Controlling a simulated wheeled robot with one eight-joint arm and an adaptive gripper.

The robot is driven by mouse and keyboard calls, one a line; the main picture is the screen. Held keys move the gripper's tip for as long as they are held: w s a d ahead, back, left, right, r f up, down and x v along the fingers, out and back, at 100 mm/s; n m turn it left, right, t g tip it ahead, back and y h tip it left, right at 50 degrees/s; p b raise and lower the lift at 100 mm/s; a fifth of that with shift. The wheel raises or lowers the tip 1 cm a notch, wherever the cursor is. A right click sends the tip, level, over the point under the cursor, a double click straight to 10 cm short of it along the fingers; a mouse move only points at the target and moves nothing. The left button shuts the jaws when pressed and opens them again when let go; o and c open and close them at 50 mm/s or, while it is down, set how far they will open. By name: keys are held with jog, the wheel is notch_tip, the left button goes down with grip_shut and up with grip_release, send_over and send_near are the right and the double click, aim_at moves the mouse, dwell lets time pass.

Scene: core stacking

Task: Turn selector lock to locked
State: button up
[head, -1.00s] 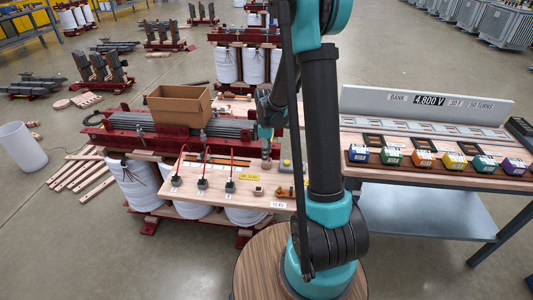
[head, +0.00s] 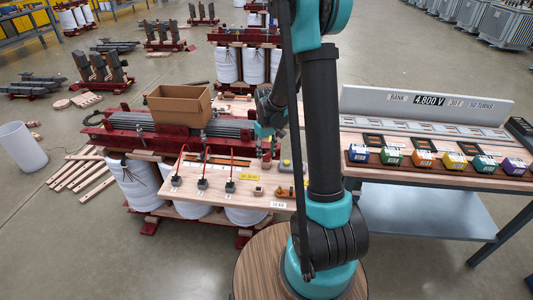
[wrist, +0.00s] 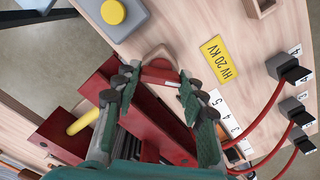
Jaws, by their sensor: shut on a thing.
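My gripper (wrist: 160,86) is over the wooden board (wrist: 195,25) in the wrist view. Its two fingers stand either side of a small reddish-brown piece (wrist: 160,74), which looks like the selector lock's handle. The fingers hide much of it, so I cannot read its locked or unlocked position.
A grey box with a yellow button (wrist: 114,13) sits at upper left in the wrist view. Red cables (wrist: 262,117) with black plugs (wrist: 289,68) are at the right. A red beam (wrist: 102,92) runs below the gripper. A cardboard box (head: 177,106) stands behind the board.

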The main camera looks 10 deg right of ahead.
aim_at(267, 154)
jog(key=m, duration=0.4)
jog(key=shift+m, duration=1.9)
jog(key=o, duration=1.2)
jog(key=shift+c, duration=0.2)
notch_tip(267, 154, up, 12)
